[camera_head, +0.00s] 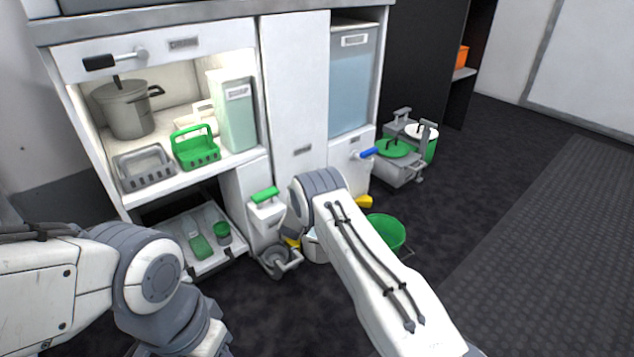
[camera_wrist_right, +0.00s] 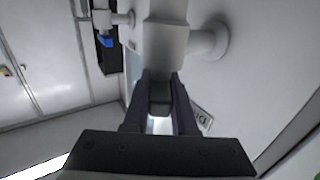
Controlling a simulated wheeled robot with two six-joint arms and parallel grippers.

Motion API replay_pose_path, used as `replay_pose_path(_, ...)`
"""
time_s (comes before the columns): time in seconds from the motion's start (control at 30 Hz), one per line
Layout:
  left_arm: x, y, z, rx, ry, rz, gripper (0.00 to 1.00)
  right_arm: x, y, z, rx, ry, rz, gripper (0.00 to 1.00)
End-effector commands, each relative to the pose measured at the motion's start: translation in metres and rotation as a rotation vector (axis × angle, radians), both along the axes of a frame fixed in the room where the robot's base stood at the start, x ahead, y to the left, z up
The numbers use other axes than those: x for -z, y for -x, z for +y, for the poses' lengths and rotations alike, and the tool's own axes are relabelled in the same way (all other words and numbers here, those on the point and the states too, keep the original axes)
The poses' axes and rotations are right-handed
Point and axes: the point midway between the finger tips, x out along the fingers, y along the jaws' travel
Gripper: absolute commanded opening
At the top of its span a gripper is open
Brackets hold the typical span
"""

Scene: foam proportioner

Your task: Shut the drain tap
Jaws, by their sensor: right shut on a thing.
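In the right wrist view my right gripper (camera_wrist_right: 160,98) is shut on a dark grey piece just below a pale tap body (camera_wrist_right: 164,45). This appears to be the drain tap, joined by a short stub to a white wall. The fingers hide most of the gripped part, so I cannot tell how far it is turned. In the head view my right arm reaches to the cabinet's lower front and hides its gripper and this tap. My left arm is at the lower left, its gripper out of view.
A second tap with a blue handle (camera_head: 368,153) sits on the cabinet front; the blue handle also shows in the wrist view (camera_wrist_right: 105,41). A green bucket (camera_head: 386,232) stands right of my forearm. A wheeled grey cart (camera_head: 400,172) stands farther right.

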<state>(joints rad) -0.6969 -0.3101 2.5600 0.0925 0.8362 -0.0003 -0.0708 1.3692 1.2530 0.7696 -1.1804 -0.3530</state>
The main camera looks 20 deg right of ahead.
Motion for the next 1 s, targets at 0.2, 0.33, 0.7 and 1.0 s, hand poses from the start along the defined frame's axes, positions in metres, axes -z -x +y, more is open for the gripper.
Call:
replay_pose_path(0.2,0.028,0.000,0.000,0.000,0.000,0.000,0.50,0.007,-0.001,0.003,0.160,0.000,-0.001,0.00)
replay_pose_path(0.33,0.040,0.000,0.000,0.000,0.000,0.000,0.50,0.006,-0.001,0.003,0.234,-0.001,0.000,0.00)
replay_pose_path(0.7,0.053,0.000,0.000,0.000,0.000,0.000,0.50,0.003,0.000,0.001,0.337,0.000,0.002,0.00)
replay_pose_path(1.0,0.053,0.000,0.000,0.000,0.000,0.000,0.50,0.001,0.000,0.000,0.345,0.001,0.003,0.00)
